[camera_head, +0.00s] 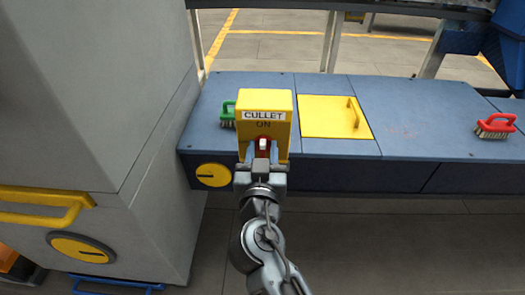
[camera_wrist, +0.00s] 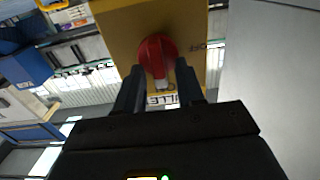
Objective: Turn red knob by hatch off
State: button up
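The red knob (camera_head: 264,154) is on the front of a yellow box (camera_head: 278,101) labelled CULLET, with ON beneath the label. The knob's white-tipped pointer faces up toward ON. In the wrist view the red knob (camera_wrist: 157,48) is ahead of my gripper (camera_wrist: 159,68), with its white tip toward the upside-down label. My gripper (camera_head: 262,162) is in front of the box. Its two fingers are apart, one on each side of the knob. I see no clear contact. The yellow hatch (camera_head: 325,117) lies closed on the bench to the right of the box.
The blue bench (camera_head: 423,112) carries a green brush (camera_head: 228,113) behind the box and a red brush (camera_head: 495,126) at the right. A yellow dial (camera_head: 213,175) is on the bench front. A large grey cabinet (camera_head: 95,90) stands at the left. The floor in front is clear.

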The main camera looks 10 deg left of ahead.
grip_shut()
jog(key=shift+n, duration=0.4)
jog(key=n, duration=0.3)
jog(key=shift+a+f+n+b, duration=0.1)
jog(key=shift+a+n+b, duration=0.1)
jog(key=shift+n+b, duration=0.2)
jog(key=n, duration=0.4)
jog(key=shift+a+f+n, duration=0.1)
jog(key=shift+a+n, duration=0.15)
jog(key=shift+n, duration=0.05)
jog(key=n, duration=0.2)
jog(key=n+p, duration=0.1)
jog(key=n, duration=0.2)
jog(key=shift+s+a+f+p, duration=0.1)
jog(key=shift+a+f+p, duration=0.1)
jog(key=shift+p, duration=0.1)
jog(key=shift+f+n+p, duration=0.15)
jog(key=shift+n+p, duration=0.15)
jog(key=shift+n, duration=0.65)
jog(key=shift+f+n+p, duration=0.1)
jog(key=shift+n+p, duration=0.15)
jog(key=shift+n, duration=0.7)
jog(key=shift+o, duration=0.3)
grip_release()
